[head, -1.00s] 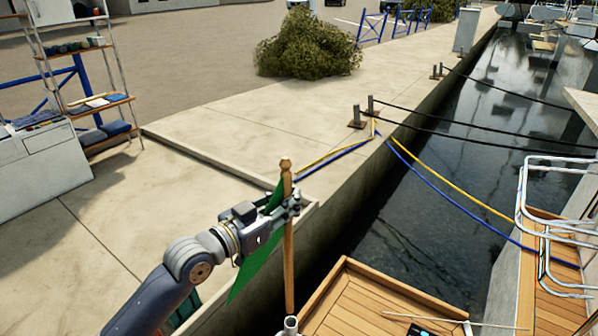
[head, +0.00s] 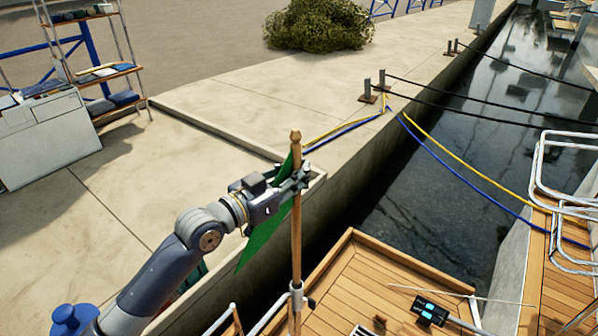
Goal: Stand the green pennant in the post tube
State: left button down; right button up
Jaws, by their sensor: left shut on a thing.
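The green pennant (head: 262,240) hangs from an upright wooden staff (head: 296,225) with a knob on top. My left gripper (head: 298,180) is shut on the upper part of the staff. The cloth hangs to the left, partly behind the gripper and my arm. The post tube (head: 296,291) is a short grey metal tube at the cockpit edge, below the gripper. The staff's lower end meets the tube's mouth in the picture. How deep it sits in the tube, if at all, I cannot tell. My right gripper is not in view.
The teak cockpit (head: 365,280) lies to the right of the tube, with a dark handheld item (head: 430,311) at its right side. Metal rails stand beside the tube. The concrete quay (head: 240,110) and mooring lines lie behind, with dark water (head: 440,170) to the right.

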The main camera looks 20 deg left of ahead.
aim_at(292, 209)
pick_arm(q)
jog(key=shift+w+f+b, duration=0.1)
jog(key=shift+f+b, duration=2.85)
jog(key=shift+f, duration=1.55)
jog(key=c, duration=1.4)
grip_release()
jog(key=shift+f, duration=0.1)
jog(key=shift+s+a, duration=0.15)
jog(key=shift+s, duration=0.05)
jog(key=v, duration=1.1)
jog(key=shift+s, duration=0.25)
